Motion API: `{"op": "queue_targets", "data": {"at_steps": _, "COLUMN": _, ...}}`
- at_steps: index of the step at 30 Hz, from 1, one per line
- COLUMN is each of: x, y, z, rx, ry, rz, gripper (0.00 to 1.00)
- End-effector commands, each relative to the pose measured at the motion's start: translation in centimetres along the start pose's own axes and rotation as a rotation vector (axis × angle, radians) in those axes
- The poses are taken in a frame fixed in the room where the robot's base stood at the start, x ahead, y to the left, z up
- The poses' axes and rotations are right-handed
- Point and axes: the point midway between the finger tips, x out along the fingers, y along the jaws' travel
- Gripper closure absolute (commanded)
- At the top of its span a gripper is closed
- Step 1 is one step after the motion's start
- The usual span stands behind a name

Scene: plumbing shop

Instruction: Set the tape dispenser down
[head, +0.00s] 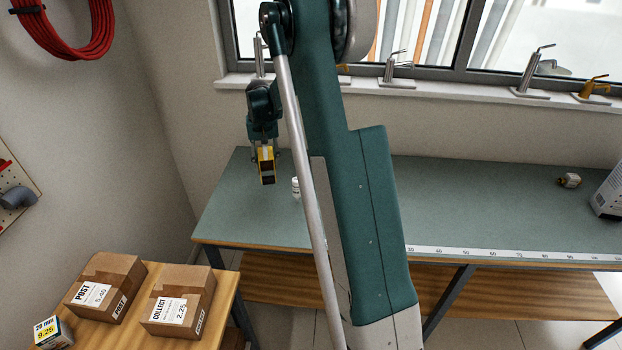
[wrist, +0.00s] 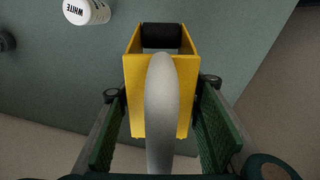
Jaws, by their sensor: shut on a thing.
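The tape dispenser (wrist: 133,75) is yellow with a black roller at its far end, and fills the middle of the wrist view. In the head view the dispenser (head: 266,160) hangs under my gripper (head: 264,150), over the left part of the grey-green bench (head: 235,205). My gripper shows in the wrist view (wrist: 158,125) with its green finger pads on either side of the dispenser, shut on it. A pale rounded part in front hides some of the dispenser. I cannot tell whether its underside touches the bench.
A white pot (wrist: 86,11) marked WHITE stands on the bench close to the dispenser. A white measuring strip (head: 480,254) runs along the front edge. Two cardboard boxes (head: 178,303) sit on a lower wooden table. The bench's left end is mostly clear.

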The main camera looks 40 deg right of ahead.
Motion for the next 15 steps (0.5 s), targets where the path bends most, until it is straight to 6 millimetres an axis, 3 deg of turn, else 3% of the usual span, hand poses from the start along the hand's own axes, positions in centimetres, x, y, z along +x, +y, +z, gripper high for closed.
{"op": "queue_targets", "data": {"at_steps": 1, "x": -0.2, "y": 1.7, "z": -0.7, "rx": 0.025, "ry": 0.0, "rz": 0.0, "gripper": 0.85}}
{"op": "queue_targets", "data": {"at_steps": 9, "x": -0.5, "y": 9.6, "z": -3.5, "rx": 0.145, "ry": 0.0, "rz": 0.0, "gripper": 0.85}}
{"op": "queue_targets", "data": {"at_steps": 15, "x": -0.7, "y": 14.8, "z": -4.9, "rx": 0.222, "ry": 0.0, "rz": 0.0, "gripper": 0.85}}
